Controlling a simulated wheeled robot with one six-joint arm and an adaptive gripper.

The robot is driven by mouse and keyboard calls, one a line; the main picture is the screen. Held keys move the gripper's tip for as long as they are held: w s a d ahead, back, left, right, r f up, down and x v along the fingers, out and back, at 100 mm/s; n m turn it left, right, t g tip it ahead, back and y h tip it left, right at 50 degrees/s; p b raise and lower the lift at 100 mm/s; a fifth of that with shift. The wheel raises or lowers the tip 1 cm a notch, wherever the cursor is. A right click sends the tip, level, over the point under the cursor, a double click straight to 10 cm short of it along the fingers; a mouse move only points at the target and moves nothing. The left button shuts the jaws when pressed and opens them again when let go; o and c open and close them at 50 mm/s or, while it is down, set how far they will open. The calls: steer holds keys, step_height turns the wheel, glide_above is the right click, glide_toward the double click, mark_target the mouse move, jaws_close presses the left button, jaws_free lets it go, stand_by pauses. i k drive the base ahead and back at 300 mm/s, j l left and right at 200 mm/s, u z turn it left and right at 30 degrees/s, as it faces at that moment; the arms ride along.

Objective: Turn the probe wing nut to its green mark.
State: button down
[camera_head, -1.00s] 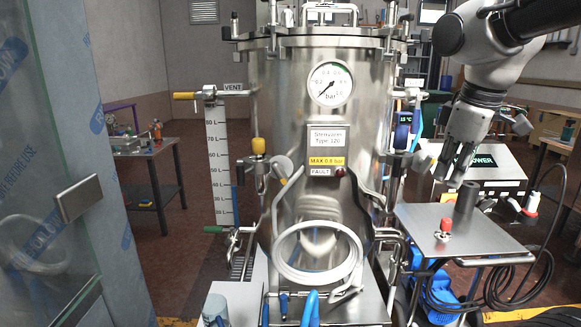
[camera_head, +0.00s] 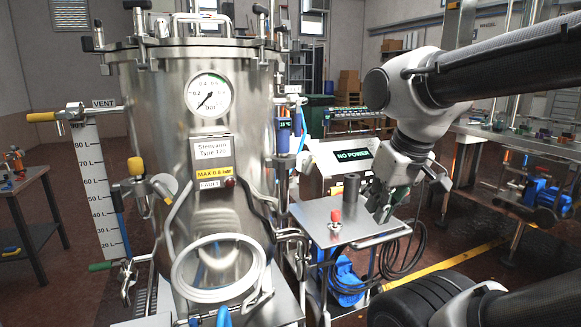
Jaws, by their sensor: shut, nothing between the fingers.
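The steel tank (camera_head: 165,105) stands upright left of centre, with a round pressure gauge (camera_head: 209,95) on its front. A blue probe-like unit with a small lit display (camera_head: 284,126) is on the tank's right side. I cannot make out its wing nut or a green mark at this size. My gripper (camera_head: 379,207) hangs from the right, fingers down, near the right edge of a small steel side table (camera_head: 318,213). It is shut and empty, well apart from the tank and the blue unit.
A grey cylinder (camera_head: 351,188) and a red-topped item (camera_head: 335,218) stand on the side table. Behind is a box reading NO POWER (camera_head: 343,157). A coiled white hose (camera_head: 218,268) hangs on the tank front. A black cable (camera_head: 403,253) loops beside the table. A workbench (camera_head: 520,137) is at the right.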

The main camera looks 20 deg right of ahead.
mark_target(309, 163)
steer(key=l+z, duration=0.15)
steer(key=z, duration=0.2)
steer(key=i+l+z, duration=0.1)
steer(key=z, duration=0.25)
steer(key=l+z, duration=0.2)
steer(key=z, duration=0.15)
steer(key=i, duration=0.05)
